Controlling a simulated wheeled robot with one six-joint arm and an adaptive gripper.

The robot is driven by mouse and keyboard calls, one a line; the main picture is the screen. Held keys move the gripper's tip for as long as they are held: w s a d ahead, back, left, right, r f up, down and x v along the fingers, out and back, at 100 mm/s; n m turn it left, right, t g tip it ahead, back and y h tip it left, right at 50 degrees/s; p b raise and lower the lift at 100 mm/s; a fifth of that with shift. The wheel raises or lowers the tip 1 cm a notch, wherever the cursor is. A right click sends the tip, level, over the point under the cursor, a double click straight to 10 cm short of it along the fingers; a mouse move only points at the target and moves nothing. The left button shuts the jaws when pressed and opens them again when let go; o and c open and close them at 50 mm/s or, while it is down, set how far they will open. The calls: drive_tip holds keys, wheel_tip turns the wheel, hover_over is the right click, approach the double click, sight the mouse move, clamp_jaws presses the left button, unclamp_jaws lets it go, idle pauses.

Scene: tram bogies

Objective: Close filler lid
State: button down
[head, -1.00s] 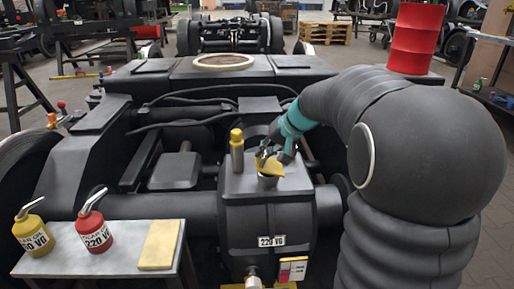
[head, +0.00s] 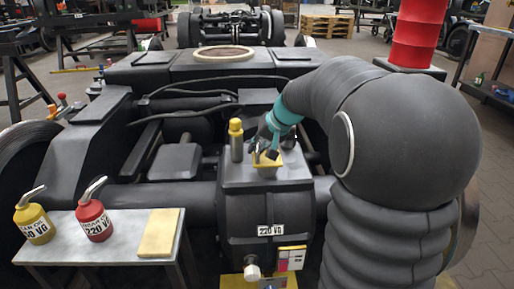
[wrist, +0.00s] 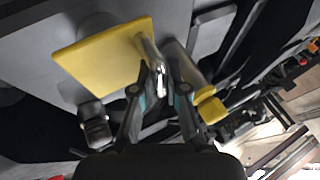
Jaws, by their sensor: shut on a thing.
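The yellow filler lid (head: 267,159) is on top of the dark gearbox housing (head: 265,207), at its filler opening. In the wrist view the lid (wrist: 100,58) is a flat yellow square with a silver bar at its edge. My gripper (head: 271,150) is at the lid's far side, fingers pointing down. In the wrist view my gripper (wrist: 160,85) has its fingers close together around the silver bar, shut on the lid. I cannot tell whether the lid lies flush; the filler opening is hidden.
A yellow-capped post (head: 236,140) stands just left of the lid. A side table (head: 105,243) carries a yellow can (head: 33,222), a red can (head: 94,218) and a yellow pad (head: 160,233). A red drum (head: 416,32) stands at the back right.

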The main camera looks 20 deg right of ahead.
drive_tip(key=shift+w+r, duration=0.15)
drive_tip(key=shift+w, duration=0.05)
drive_tip(key=c, duration=1.2)
unclamp_jaws()
drive_tip(key=shift+a, duration=0.1)
drive_tip(key=shift+d, duration=0.2)
drive_tip(key=v, duration=1.1)
drive_tip(key=shift+s+d+r, duration=0.1)
drive_tip(key=shift+s+r, duration=0.15)
drive_tip(key=shift+r, duration=0.1)
